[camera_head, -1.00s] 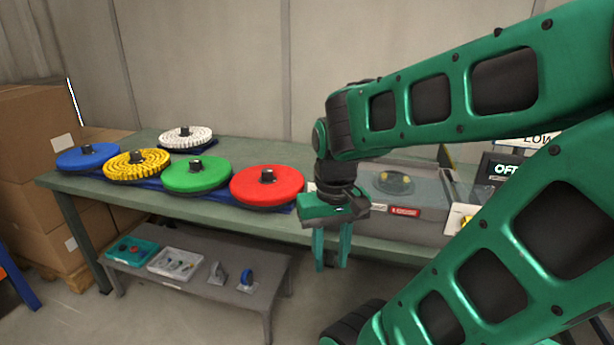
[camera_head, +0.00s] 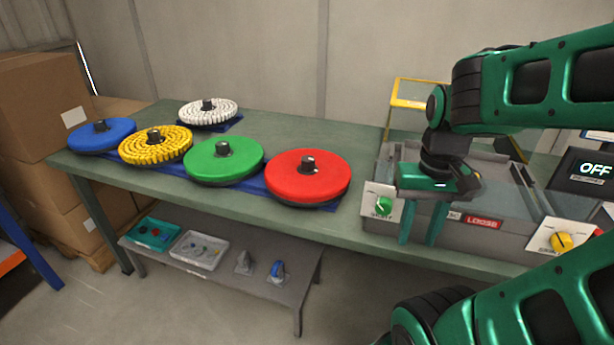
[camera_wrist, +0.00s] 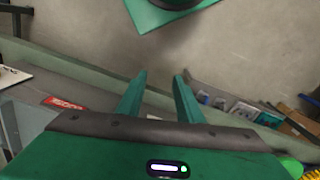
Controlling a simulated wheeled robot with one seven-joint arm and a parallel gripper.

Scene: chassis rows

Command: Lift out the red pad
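The red pad (camera_head: 308,176) is a thick round disc with a dark hub knob on top. It lies on a blue mat (camera_head: 258,186) on the green table, at the right end of a row of pads. My gripper (camera_head: 423,238) is to the right of the red pad and apart from it, pointing down in front of a grey machine. Its two green fingers are apart with nothing between them. They also show spread and empty in the wrist view (camera_wrist: 160,80). The red pad does not show in the wrist view.
Green (camera_head: 222,162), yellow (camera_head: 155,146), blue (camera_head: 101,136) and white (camera_head: 208,112) pads lie left of the red one. The grey machine (camera_head: 490,232) with green and yellow knobs stands at the right. A low shelf (camera_head: 290,290) with trays stands below the table (camera_head: 340,226).

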